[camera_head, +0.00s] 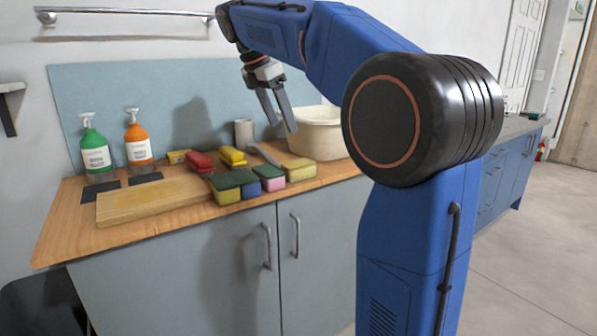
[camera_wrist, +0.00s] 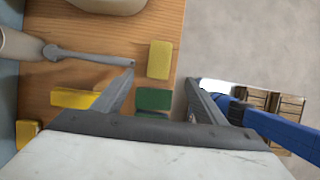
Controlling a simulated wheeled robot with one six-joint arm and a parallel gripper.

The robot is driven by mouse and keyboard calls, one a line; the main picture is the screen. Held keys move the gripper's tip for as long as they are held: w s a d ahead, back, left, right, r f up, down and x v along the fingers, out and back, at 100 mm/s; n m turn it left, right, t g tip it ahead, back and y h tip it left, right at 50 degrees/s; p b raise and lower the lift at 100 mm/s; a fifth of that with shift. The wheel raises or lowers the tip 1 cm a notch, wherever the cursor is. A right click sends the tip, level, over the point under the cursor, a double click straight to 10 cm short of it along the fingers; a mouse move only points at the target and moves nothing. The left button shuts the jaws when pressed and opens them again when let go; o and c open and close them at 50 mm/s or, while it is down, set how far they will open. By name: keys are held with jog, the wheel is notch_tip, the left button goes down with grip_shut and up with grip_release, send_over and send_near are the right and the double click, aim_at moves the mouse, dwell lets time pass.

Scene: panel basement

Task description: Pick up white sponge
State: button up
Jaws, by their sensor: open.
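I see no sponge that is plainly white in either view. Several sponges stand in a row near the counter's front edge: a yellow one (camera_head: 299,171), a pink one with a green top (camera_head: 272,184), a blue one with a green top (camera_head: 249,191) and a yellow one with a green top (camera_head: 223,195). My gripper (camera_head: 282,124) is open and empty above the counter, left of the basin. In the wrist view, the plain yellow sponge (camera_wrist: 159,60) and a green top (camera_wrist: 154,99) show between my fingers (camera_wrist: 160,80). Part of the row is hidden behind my gripper.
A beige basin (camera_head: 318,140) stands behind the row, with a grey cup (camera_head: 244,133) beside it. Red (camera_head: 199,162) and yellow (camera_head: 232,156) items lie behind the sponges. A wooden board (camera_head: 150,200) lies left. Green (camera_head: 94,150) and orange (camera_head: 138,143) bottles stand at the back left.

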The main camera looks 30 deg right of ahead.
aim_at(298, 163)
jog(key=x, duration=1.5)
jog(key=shift+f, duration=0.3)
jog(key=shift+f, duration=0.2)
jog(key=c, duration=1.2)
notch_tip(298, 163, up, 10)
jog(key=shift+r, duration=0.2)
jog(key=o, duration=0.5)
jog(key=c, duration=0.3)
